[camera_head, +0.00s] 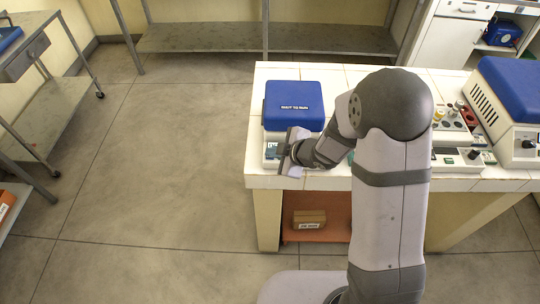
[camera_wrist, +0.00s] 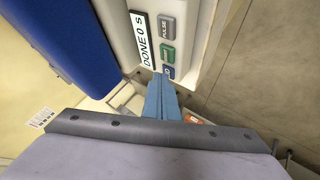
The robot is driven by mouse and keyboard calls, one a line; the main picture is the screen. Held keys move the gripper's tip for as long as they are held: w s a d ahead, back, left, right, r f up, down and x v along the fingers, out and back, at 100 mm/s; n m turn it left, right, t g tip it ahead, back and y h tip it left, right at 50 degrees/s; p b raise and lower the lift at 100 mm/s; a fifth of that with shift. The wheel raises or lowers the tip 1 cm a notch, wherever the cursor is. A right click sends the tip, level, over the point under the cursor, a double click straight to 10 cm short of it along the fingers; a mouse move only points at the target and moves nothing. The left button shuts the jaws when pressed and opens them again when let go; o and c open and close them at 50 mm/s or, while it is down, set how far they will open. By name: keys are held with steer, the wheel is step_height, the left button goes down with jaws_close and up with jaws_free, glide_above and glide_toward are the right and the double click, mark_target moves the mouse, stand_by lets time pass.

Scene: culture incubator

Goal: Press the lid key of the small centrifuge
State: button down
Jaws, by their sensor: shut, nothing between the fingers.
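The small centrifuge has a blue lid (camera_head: 293,104), which looks closed, and stands at the left end of the white bench. Its front panel shows in the wrist view with a display reading "DONE 0 S" (camera_wrist: 143,38), a grey PULSE key (camera_wrist: 166,27), a green key (camera_wrist: 168,53) and a blue lid key (camera_wrist: 168,72). My gripper (camera_head: 285,150) is in front of the panel. Its blue fingers (camera_wrist: 162,80) are shut and empty, with the tips beside the blue lid key and partly overlapping it in view. I cannot tell whether they touch it.
The tiled bench (camera_head: 350,75) is clear behind the small centrifuge. A larger blue-lidded machine (camera_head: 512,85) and a rack of coloured items (camera_head: 452,118) stand to the right. A brown box (camera_head: 309,217) sits on the shelf below. Open floor lies left.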

mark_target(273, 159)
steer(key=shift+r, duration=0.1)
steer(key=shift+r+p, duration=0.65)
steer(key=shift+p, duration=0.15)
step_height(273, 159, up, 5)
steer(key=p, duration=0.5)
